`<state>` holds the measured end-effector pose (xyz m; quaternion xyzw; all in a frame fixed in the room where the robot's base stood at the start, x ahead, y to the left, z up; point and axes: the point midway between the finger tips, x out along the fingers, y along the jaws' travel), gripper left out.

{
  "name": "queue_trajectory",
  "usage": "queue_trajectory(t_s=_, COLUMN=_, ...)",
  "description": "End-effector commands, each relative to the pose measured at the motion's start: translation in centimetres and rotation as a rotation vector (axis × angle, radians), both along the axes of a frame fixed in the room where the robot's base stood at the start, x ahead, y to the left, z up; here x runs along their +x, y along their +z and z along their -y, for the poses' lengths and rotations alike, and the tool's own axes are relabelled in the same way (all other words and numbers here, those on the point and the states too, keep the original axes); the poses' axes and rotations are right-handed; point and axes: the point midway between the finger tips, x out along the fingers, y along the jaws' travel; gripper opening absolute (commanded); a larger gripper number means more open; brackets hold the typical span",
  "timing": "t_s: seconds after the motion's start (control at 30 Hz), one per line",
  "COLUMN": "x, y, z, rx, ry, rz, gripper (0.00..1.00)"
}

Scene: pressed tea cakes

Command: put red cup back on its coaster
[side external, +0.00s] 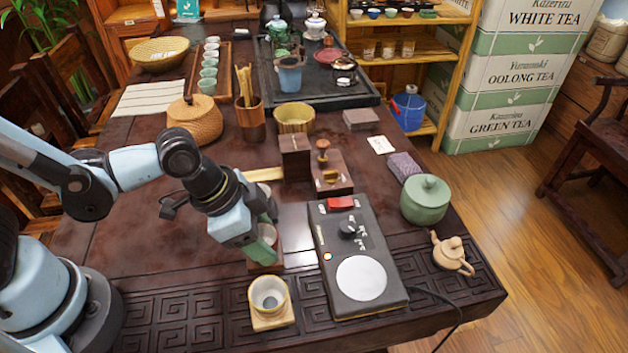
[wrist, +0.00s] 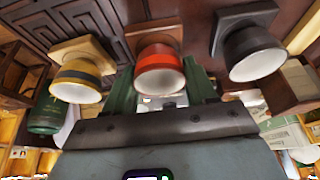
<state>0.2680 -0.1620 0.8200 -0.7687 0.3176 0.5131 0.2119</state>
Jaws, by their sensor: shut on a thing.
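The red cup (wrist: 158,54) has a white inside and sits between the green fingers of my gripper (wrist: 161,88) in the wrist view. My gripper (side external: 262,240) is shut on it. In the side external view my gripper and its fingers hide most of the cup. A reddish-brown coaster (wrist: 153,29) shows directly behind the cup's base in the wrist view. It also shows below my fingers in the side view (side external: 265,266). The cup appears upright over the coaster; I cannot tell whether they touch.
A yellow-banded cup (wrist: 77,71) stands on a yellow coaster (side external: 272,321) on one side, and a black cup (wrist: 252,50) on a dark coaster (wrist: 241,15) on the other. A dark scale-like device (side external: 325,237) lies right of my gripper.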

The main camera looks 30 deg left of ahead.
Motion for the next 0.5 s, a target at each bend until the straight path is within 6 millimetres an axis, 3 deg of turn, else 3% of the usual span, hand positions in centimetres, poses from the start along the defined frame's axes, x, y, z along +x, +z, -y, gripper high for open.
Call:
queue_trajectory(t_s=0.23, x=0.04, y=-0.26, z=0.03, rx=0.000, ry=0.000, rz=0.000, gripper=0.22)
queue_trajectory(t_s=0.27, x=0.04, y=-0.29, z=0.03, rx=0.000, ry=0.000, rz=0.000, gripper=0.57)
queue_trajectory(t_s=0.4, x=0.02, y=-0.26, z=0.01, rx=0.000, ry=0.000, rz=0.000, gripper=0.79)
queue_trajectory(t_s=0.5, x=0.02, y=-0.25, z=0.01, rx=0.000, ry=0.000, rz=0.000, gripper=0.82)
